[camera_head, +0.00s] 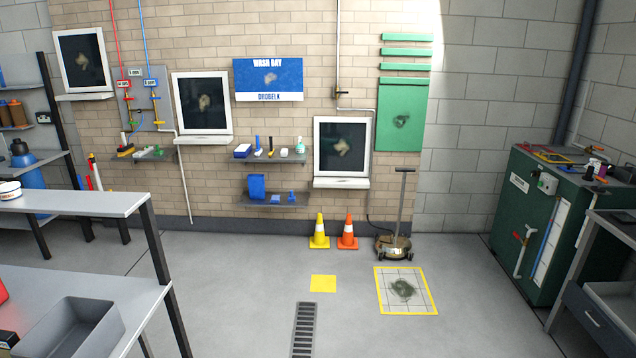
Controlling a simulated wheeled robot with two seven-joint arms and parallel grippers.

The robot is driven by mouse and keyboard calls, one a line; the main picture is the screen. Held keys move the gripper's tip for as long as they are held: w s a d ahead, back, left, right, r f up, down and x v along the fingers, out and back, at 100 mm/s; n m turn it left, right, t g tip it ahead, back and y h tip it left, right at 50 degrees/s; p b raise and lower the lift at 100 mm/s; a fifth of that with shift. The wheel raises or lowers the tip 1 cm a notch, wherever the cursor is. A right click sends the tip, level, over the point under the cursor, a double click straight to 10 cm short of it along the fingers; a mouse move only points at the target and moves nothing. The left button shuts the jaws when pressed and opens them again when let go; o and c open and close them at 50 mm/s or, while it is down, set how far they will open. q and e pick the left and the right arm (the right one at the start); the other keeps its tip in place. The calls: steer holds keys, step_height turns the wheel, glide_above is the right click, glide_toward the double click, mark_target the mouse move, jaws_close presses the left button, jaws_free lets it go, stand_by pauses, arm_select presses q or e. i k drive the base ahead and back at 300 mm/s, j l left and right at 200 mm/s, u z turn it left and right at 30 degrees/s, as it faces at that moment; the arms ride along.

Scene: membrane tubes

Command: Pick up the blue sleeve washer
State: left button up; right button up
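Neither of my grippers is in view. I cannot tell for sure which blue thing is the sleeve washer. On the upper wall shelf a blue and white item (243,151) lies at the left end, with a slim upright blue item (257,143) beside it. On the lower wall shelf stand a larger upright blue block (257,186) and two small blue items, one at the middle (275,198) and one at the right (291,197). All are far off and small.
Open grey floor lies before the shelves, with a drain grate (303,330), a yellow cone (319,232), an orange cone (347,232) and a wheeled floor cleaner (394,245).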

mark_target(260, 150)
steer(key=i, duration=2.5)
steer(key=i+l+u, duration=0.1)
steer(key=i, duration=1.15)
steer(key=i+l, duration=0.15)
steer(key=i, duration=1.05)
